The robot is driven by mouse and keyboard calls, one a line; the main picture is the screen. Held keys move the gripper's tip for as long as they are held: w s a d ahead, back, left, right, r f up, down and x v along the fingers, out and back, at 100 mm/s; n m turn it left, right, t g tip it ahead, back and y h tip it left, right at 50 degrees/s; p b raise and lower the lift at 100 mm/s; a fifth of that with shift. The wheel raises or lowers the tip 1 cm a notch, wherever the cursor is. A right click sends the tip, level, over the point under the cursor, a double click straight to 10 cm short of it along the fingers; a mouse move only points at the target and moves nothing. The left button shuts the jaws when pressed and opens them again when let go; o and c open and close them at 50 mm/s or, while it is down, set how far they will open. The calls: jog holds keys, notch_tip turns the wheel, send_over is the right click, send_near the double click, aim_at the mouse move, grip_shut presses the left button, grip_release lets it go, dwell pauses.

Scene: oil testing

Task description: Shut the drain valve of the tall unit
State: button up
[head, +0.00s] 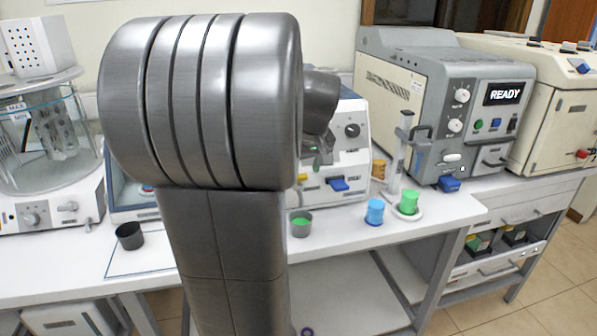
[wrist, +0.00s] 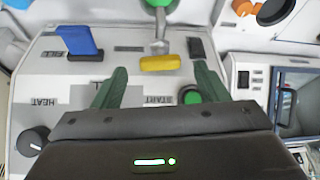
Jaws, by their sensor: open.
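The unit behind my arm has a light front panel (head: 352,158). I cannot tell for certain that it is the tall unit. In the wrist view a yellow valve handle (wrist: 160,63) lies crosswise at the end of a metal spout (wrist: 160,40). My gripper (wrist: 159,76) is open, its green fingers spread to either side, with the yellow handle just ahead between the fingertips. Nothing is held. In the head view my arm hides most of the handle. A dark cup with green contents (head: 301,224) stands on the bench below; its green contents also show in the wrist view (wrist: 157,3).
A blue lever (wrist: 79,40) marked FILL is left of the fingers, with a black knob (wrist: 33,140) lower down. A green button (wrist: 190,95) is close to the right finger. Blue (head: 375,211) and green (head: 408,202) containers stand to the right on the bench.

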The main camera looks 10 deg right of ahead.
jog(key=shift+x, duration=0.9)
jog(key=shift+c, duration=0.5)
jog(key=c, duration=0.9)
jog(key=shift+a+m+h+p, duration=0.15)
jog(key=shift+m+h+p, duration=0.2)
jog(key=shift+m, duration=0.65)
jog(key=o, duration=1)
